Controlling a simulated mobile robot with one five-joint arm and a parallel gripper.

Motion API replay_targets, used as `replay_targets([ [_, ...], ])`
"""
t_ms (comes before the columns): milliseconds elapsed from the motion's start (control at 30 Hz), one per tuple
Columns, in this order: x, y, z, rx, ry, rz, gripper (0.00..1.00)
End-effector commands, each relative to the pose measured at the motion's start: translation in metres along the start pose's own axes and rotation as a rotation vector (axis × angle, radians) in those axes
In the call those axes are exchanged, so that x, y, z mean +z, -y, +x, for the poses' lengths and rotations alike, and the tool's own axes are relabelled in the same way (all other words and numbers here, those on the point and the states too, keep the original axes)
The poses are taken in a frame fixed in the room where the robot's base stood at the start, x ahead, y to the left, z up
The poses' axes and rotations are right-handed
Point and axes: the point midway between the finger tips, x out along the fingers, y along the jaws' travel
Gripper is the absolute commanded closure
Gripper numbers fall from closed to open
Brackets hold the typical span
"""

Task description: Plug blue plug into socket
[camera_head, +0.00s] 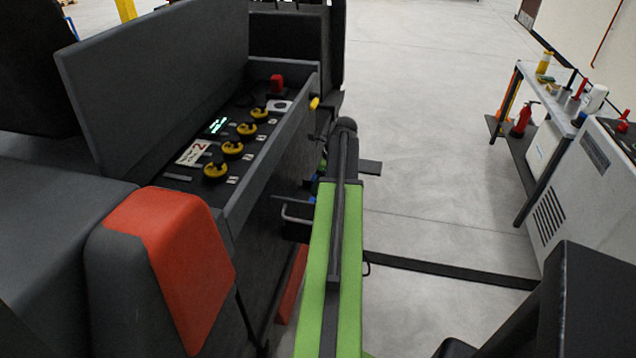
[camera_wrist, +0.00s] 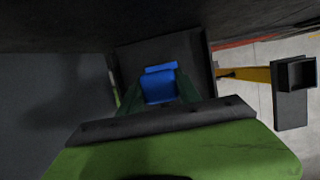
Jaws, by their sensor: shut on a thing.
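The blue plug (camera_wrist: 158,86) is in the middle of the wrist view, between the two dark green fingers of my gripper (camera_wrist: 160,98), which are shut on it. A dark squarish panel or housing surrounds the plug just beyond the fingers. I cannot make out the socket opening, nor tell whether the plug touches it. In the head view, my green arm reaches along the right side of the dark machine (camera_head: 268,222). A small blue patch shows beside the arm there, and my gripper is mostly hidden.
The machine has an open lid (camera_head: 160,75) over a panel with several yellow knobs (camera_head: 215,171) and a red button (camera_head: 277,83). A grey cabinet (camera_head: 590,190) stands right. Floor between is clear.

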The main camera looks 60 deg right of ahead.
Motion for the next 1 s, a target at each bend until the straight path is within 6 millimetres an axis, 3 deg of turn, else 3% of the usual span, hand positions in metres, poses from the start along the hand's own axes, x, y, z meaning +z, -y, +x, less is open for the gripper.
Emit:
replay_targets([
  [500, -0.018, 0.0, 0.047, 0.0, 0.0, 0.001, 1.0],
  [1000, -0.02, 0.001, 0.049, -0.001, 0.001, 0.003, 1.0],
])
